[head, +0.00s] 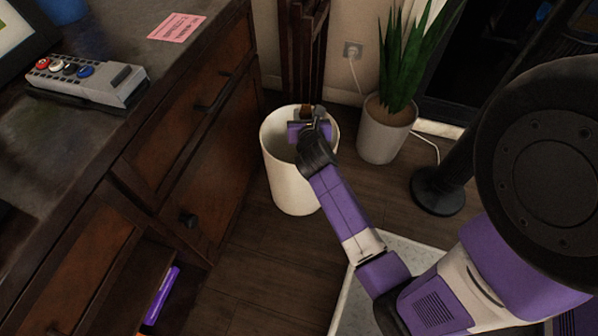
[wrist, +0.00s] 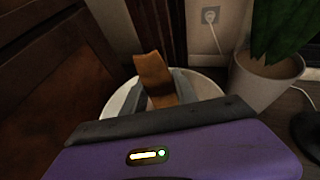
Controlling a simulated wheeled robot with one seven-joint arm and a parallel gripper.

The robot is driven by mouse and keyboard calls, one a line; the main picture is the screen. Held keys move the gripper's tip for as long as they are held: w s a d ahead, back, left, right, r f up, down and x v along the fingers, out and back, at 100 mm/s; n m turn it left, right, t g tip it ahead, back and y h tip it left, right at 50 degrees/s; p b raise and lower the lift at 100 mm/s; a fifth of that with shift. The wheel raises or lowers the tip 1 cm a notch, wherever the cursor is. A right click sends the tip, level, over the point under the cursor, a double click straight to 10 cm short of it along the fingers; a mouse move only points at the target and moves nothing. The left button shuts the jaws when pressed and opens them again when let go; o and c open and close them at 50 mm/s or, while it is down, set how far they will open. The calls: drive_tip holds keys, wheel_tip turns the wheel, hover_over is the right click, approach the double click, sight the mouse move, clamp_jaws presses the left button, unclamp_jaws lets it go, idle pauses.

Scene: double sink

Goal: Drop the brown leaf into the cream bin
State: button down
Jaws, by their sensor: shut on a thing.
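The cream bin (head: 290,181) stands on the wooden floor beside the dark cabinet in the head view. Its rim also shows in the wrist view (wrist: 116,103). My gripper (head: 306,112) is over the bin's mouth, toward its far right side. In the wrist view my gripper (wrist: 160,97) is shut on the brown leaf (wrist: 153,75), which stands up between the fingers. My wrist hides part of the bin's opening, and I cannot see the bin's bottom.
A potted plant (head: 382,132) stands close to the right of the bin, with a wall socket (head: 352,50) behind it. The wooden cabinet (head: 190,130) is at the left, with an open drawer (head: 150,285) low down. A black pole base (head: 437,190) stands further right.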

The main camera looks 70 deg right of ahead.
drive_tip(key=c, duration=0.9)
unclamp_jaws()
drive_tip(key=p+v, duration=0.3)
drive_tip(key=v, duration=0.4)
drive_tip(key=shift+s+a+r, duration=0.15)
drive_tip(key=shift+a+r, duration=0.05)
drive_tip(key=shift+a, duration=0.1)
